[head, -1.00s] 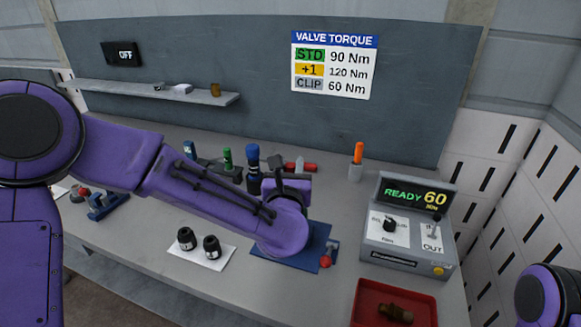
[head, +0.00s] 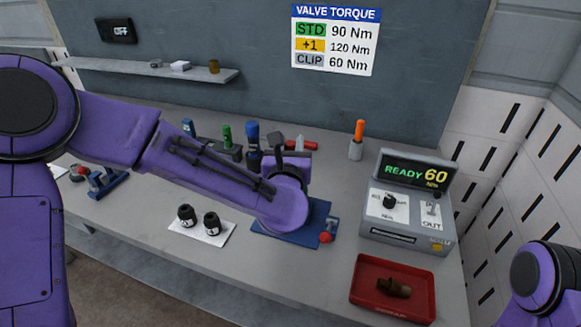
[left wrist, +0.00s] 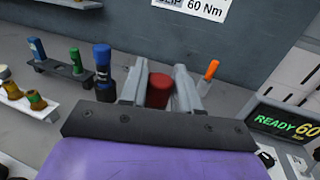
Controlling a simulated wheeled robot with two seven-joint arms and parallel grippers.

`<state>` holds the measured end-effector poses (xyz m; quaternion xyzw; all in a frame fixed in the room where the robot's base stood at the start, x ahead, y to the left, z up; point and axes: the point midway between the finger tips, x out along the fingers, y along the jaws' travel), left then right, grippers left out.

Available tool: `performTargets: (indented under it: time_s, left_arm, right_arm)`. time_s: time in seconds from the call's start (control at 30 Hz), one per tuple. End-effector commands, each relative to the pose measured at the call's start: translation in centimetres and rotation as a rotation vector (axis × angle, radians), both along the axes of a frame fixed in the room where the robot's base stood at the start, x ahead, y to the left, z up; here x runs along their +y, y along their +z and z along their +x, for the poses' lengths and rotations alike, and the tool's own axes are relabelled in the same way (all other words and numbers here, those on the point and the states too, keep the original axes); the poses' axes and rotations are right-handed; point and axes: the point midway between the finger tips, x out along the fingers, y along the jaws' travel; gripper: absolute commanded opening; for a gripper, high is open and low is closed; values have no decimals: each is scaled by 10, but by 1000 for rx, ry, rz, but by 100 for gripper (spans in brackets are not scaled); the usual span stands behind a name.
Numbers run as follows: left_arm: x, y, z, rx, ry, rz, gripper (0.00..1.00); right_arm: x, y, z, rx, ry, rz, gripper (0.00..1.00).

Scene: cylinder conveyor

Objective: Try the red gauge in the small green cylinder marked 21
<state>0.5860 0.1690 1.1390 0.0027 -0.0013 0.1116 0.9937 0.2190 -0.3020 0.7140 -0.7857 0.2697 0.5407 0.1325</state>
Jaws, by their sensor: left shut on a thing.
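My left gripper (head: 288,146) is shut on the red gauge (left wrist: 159,91), which shows as a red cylindrical end between the two grey fingers in the left wrist view. In the head view, red parts (head: 304,146) show beside the fingers. A small green cylinder (head: 227,136) stands upright in a dark rack, left of the gripper and apart from it. It also shows in the left wrist view (left wrist: 75,60); its marking is too small to read. The far end of the gauge is hidden. My right gripper is out of view.
A larger blue cylinder (head: 252,140) stands between the green one and my gripper. An orange-handled tool (head: 359,132) stands in a cup. The tester (head: 405,232) reads READY 60. A red tray (head: 362,297) holds a brown part. Two black parts stand on a white plate (head: 213,240).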

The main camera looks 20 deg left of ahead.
Motion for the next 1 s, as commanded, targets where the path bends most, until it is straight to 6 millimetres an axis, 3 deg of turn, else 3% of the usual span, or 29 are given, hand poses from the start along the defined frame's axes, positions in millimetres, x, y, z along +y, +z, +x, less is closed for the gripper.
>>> performTargets:
  time_s: [1.0]
  left_arm:
    - [0, 70, 0, -1, 1, -2, 0]
  right_arm:
    - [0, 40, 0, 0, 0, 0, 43]
